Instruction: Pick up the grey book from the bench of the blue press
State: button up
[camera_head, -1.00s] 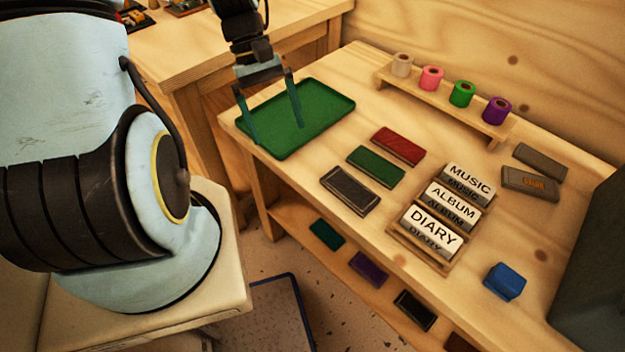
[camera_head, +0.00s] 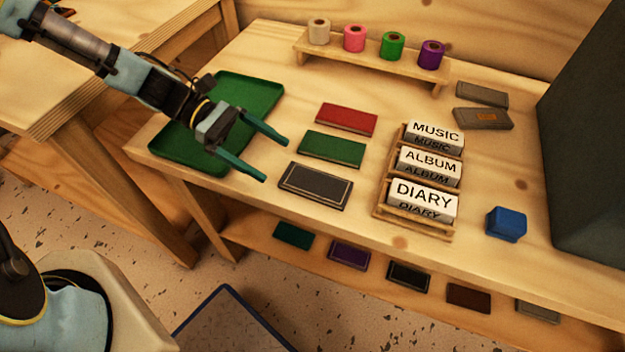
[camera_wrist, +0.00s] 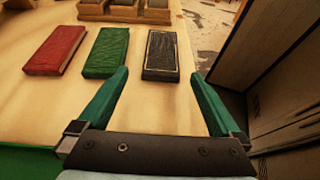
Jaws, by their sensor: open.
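A dark grey book (camera_head: 316,185) with a thin pale border lies flat on the wooden bench (camera_head: 345,232), nearest the front of a row with a green and a red book. It also shows in the wrist view (camera_wrist: 161,55), beyond my fingertips. Two lighter grey book-like pieces, one plain (camera_head: 482,94) and one with an orange mark (camera_head: 483,118), lie at the back right. A small blue block (camera_head: 506,224) stands at the right; I cannot tell whether it is the press. My gripper (camera_head: 274,161) is open and empty, left of the dark grey book and apart from it.
A green tray (camera_head: 225,100) lies under my arm. The green book (camera_head: 332,149) and red book (camera_head: 346,119) are close by. A labelled wooden rack (camera_head: 383,205), a shelf of coloured rolls (camera_head: 375,68) and a large dark box (camera_head: 590,150) stand around. Several books lie on the lower shelf.

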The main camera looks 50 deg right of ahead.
aim_at(299, 177)
jog(key=shift+a+p+x, duration=0.2)
jog(key=shift+p+x, duration=0.55)
jog(key=shift+x, duration=2.2)
jog(key=shift+f, duration=0.15)
jog(key=c, duration=1.3)
